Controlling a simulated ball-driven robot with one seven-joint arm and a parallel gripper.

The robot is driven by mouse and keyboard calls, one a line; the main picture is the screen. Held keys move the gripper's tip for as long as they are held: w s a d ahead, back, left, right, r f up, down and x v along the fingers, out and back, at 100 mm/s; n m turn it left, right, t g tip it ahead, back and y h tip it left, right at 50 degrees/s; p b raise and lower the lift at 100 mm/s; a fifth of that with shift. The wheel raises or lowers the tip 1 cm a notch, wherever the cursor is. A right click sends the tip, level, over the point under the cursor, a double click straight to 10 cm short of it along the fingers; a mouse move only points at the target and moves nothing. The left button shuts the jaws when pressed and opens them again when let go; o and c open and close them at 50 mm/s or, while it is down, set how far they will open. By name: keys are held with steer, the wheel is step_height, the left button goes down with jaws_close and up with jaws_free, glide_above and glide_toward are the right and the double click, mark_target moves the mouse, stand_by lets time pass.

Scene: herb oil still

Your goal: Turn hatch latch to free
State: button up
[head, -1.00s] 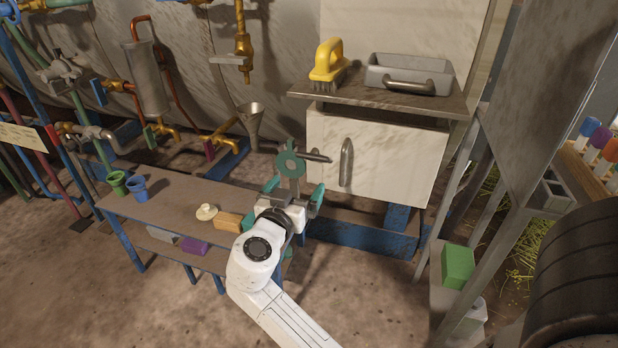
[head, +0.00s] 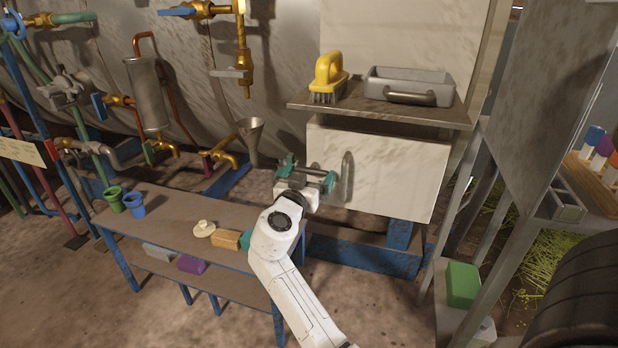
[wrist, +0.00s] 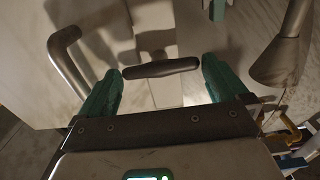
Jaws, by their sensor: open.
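The hatch (head: 390,180) is a pale, marbled door under a shelf. In the wrist view, the latch (wrist: 160,67) is a dark bar lying across the gap between my two teal fingers, roughly along the line from one fingertip to the other. My gripper (head: 308,172) is open in front of the hatch's left part and hides the latch in the head view. In the wrist view, my gripper (wrist: 160,78) has a finger near each end of the latch. Whether either finger touches it cannot be told.
A fixed metal handle (head: 346,177) is close right of my gripper; it also shows in the wrist view (wrist: 68,58). A funnel (head: 251,138) is to the left. A shelf (head: 380,112) with a yellow brush (head: 328,78) and grey tray (head: 408,85) juts out above. A bench (head: 175,222) stands below left.

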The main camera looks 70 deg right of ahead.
steer(key=shift+d, duration=0.15)
steer(key=shift+c, duration=0.2)
steer(key=c, duration=0.6)
steer(key=shift+c, duration=0.2)
steer(key=shift+n, duration=0.3)
steer(key=n+p, duration=0.1)
steer(key=n, duration=0.3)
steer(key=shift+r, duration=0.1)
steer(key=n+p, duration=0.2)
steer(key=n, duration=0.2)
steer(key=shift+w+n, duration=0.1)
steer(key=shift+n, duration=0.3)
steer(key=n+p, duration=0.3)
steer(key=n, duration=0.2)
steer(key=shift+f+n+p, duration=0.2)
steer(key=shift+n+p, duration=0.95)
steer(key=shift+n, duration=0.85)
